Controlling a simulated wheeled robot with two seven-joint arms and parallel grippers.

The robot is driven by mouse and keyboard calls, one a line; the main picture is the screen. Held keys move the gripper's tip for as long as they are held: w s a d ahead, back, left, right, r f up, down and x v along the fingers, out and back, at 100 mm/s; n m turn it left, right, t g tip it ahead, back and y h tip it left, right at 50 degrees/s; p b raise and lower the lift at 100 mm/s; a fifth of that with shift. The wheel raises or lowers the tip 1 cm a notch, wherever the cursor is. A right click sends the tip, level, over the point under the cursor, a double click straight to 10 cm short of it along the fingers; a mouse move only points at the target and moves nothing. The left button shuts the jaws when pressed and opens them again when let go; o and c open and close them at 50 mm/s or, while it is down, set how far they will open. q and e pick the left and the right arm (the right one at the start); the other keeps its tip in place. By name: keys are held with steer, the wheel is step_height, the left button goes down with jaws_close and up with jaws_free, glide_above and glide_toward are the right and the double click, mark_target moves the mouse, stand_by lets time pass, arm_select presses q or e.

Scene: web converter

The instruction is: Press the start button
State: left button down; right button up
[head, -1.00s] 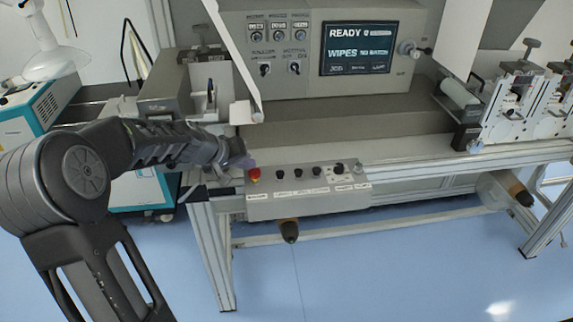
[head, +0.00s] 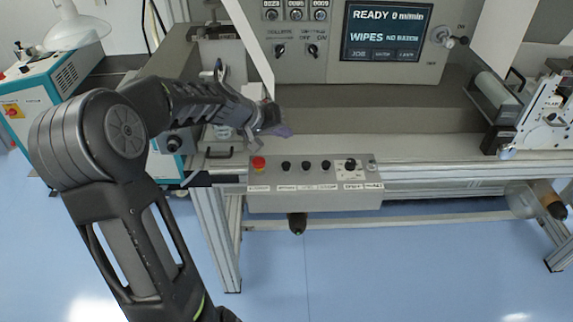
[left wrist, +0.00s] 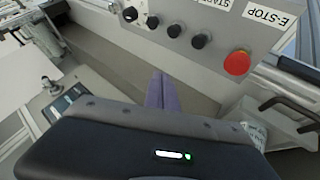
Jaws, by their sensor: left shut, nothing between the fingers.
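The grey control box (head: 315,200) on the machine's front rail carries a red E-stop button (head: 258,163) and a row of black buttons to its right. In the left wrist view, a START label (left wrist: 212,4) is by the black button (left wrist: 201,40) beside the red button (left wrist: 237,62); in the head view that black button (head: 286,166) is clear. My left gripper (head: 280,130) is shut and empty, behind and above the left part of the row. Its purple fingers (left wrist: 160,90) show together in the wrist view, apart from the buttons. My right gripper is out of view.
A screen (head: 386,38) reads READY, 0 m/min, WIPES. A black handle (head: 218,153) lies left of the box. The grey deck (head: 390,122) behind it is mostly clear. A roller station (head: 540,115) stands at right.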

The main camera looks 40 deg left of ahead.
arm_select(q)
steer(key=b, duration=0.5)
glide_above(283, 166)
step_height(283, 166, down, 7)
steer(key=shift+f+b, duration=0.55)
steer(key=shift+b, duration=0.05)
steer(key=shift+f, duration=0.1)
stand_by(1.2)
steer(key=shift+f+b, duration=0.3)
steer(key=shift+b, duration=0.35)
